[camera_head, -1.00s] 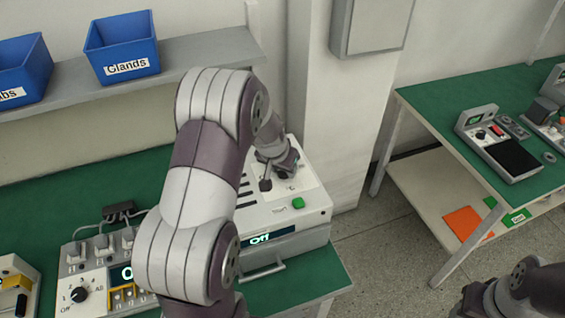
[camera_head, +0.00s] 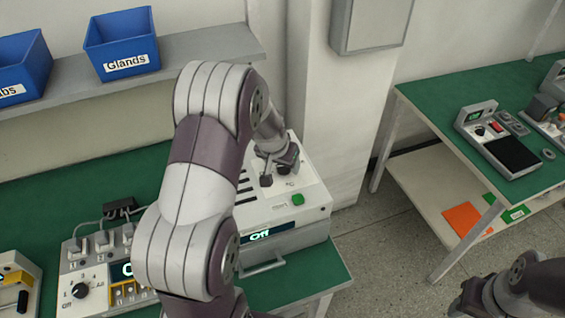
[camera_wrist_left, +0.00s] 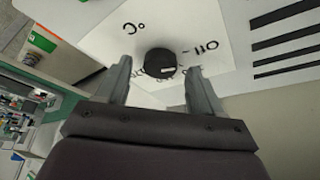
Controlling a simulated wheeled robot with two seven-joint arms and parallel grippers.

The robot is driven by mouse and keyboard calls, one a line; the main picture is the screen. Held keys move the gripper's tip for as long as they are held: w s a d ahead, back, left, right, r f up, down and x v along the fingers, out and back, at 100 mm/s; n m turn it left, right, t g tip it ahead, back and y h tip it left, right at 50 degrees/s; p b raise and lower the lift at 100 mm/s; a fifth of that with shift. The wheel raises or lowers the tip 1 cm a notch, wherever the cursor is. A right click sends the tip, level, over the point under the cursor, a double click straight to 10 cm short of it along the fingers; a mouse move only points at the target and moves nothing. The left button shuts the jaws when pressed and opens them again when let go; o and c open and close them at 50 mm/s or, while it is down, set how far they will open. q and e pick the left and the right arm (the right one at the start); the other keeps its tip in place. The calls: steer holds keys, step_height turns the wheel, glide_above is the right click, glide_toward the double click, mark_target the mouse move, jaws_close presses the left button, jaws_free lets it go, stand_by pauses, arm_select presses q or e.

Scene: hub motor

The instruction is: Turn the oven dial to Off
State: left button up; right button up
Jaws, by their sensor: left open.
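The oven (camera_head: 318,195) is a white box on the green bench, with a lit display (camera_head: 268,231) that reads "Off". Its dial (camera_wrist_left: 160,63) is a round black knob on the white top, with printed marks around it, including "110". My left gripper (camera_head: 278,179) is over the oven top. In the left wrist view its two fingers (camera_wrist_left: 159,72) are open, one on each side of the dial, with gaps and no clear contact. In the head view the gripper hides the dial. Only part of my right arm shows at the lower right; its fingertips are unclear.
A green button (camera_head: 298,199) is on the oven top near the gripper. A control box with a black knob (camera_head: 80,290) stands left on the bench. Blue bins (camera_head: 122,45) sit on the shelf behind. A second green table (camera_head: 430,100) is at right.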

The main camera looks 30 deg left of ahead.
arm_select(q)
steer(key=b+v, duration=0.1)
steer(key=v, duration=1.1)
steer(key=shift+r, duration=0.1)
steer(key=s+d+f+g, duration=0.1)
steer(key=s+d+f, duration=0.3)
steer(key=s+d, duration=0.2)
steer(key=s+d+f+m+g, duration=0.1)
steer(key=s+d+f+g, duration=0.1)
steer(key=s+d+f, duration=0.2)
steer(key=s+d, duration=0.2)
steer(key=s, duration=0.2)
steer(key=shift+s+a, duration=0.1)
